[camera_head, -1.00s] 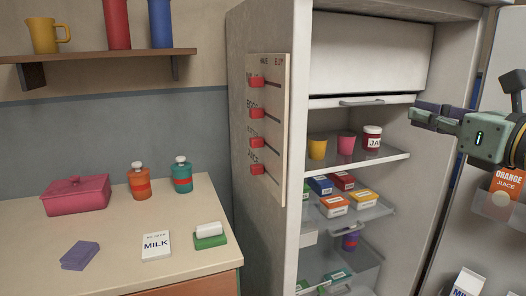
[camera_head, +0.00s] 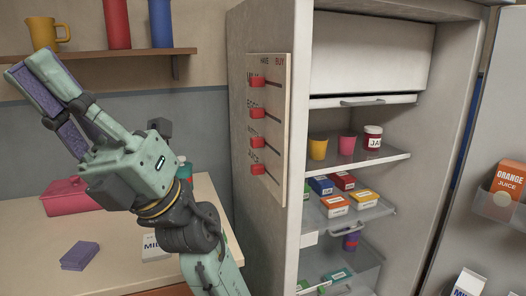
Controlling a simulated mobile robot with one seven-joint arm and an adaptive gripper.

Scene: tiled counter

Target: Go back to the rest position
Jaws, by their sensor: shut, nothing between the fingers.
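My gripper (camera_head: 28,68) is raised above the left part of the counter (camera_head: 120,262), in front of the wall. Its fingers have purple pads and point up and to the left. It is shut with nothing held. My arm (camera_head: 190,228) comes up from the bottom of the view and hides part of the counter. Behind it, the pink lidded box (camera_head: 62,203) and the teal bottle (camera_head: 181,159) are partly covered. The orange bottle and the green-and-white block are hidden.
A milk card (camera_head: 156,246) and a purple block (camera_head: 79,257) lie on the counter. A shelf (camera_head: 110,54) is close above my gripper. The open fridge (camera_head: 264,22) holds several items; a board with red sliders (camera_head: 283,100) hangs on its side. The fridge opening is clear.

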